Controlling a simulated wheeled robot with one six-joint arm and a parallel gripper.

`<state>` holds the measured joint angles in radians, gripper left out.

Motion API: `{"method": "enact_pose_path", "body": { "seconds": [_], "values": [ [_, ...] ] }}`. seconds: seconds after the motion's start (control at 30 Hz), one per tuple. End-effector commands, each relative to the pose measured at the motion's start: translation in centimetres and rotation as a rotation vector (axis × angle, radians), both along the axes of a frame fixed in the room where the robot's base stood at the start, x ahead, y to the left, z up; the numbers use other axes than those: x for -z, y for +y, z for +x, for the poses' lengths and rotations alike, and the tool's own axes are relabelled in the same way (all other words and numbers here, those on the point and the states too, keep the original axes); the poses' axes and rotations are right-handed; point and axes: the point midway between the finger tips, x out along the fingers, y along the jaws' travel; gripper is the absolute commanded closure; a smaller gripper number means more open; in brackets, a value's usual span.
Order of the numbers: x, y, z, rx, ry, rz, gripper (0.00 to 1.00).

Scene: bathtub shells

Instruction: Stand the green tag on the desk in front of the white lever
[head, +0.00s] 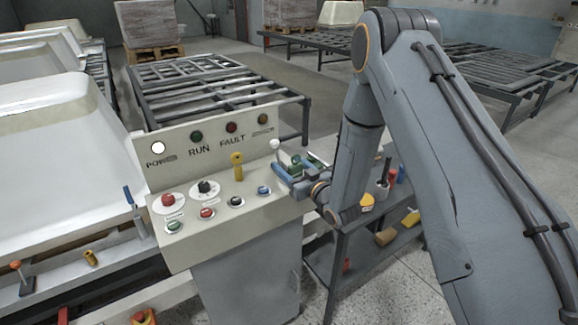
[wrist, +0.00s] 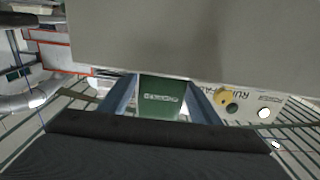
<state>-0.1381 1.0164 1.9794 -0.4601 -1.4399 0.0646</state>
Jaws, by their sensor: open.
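The green tag (wrist: 160,98), with a pale label, is between the two blue fingers of my gripper (wrist: 160,82) in the wrist view. My gripper is open, with room beside the tag. In the head view my gripper (head: 288,172) is at the right end of the sloped control desk (head: 222,218), and a bit of the green tag (head: 297,160) shows by the fingers. The white lever (head: 275,145) stands just left of and behind the fingers; its foot is partly hidden. I cannot tell whether the tag touches the desk.
A yellow lever (head: 237,166) stands mid-desk, with red (head: 168,199), black and blue knobs around it. The upright panel (head: 205,146) with lamps rises behind. A dark shelf cart (head: 370,235) with loose items is at right.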

Motion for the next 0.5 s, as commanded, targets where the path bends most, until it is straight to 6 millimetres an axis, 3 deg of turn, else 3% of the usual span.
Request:
{"method": "enact_pose_path", "body": {
  "seconds": [0.5],
  "values": [
    [0.1, -5.4, -7.8, 0.003, 0.001, -0.001, 0.43]
  ]
}}
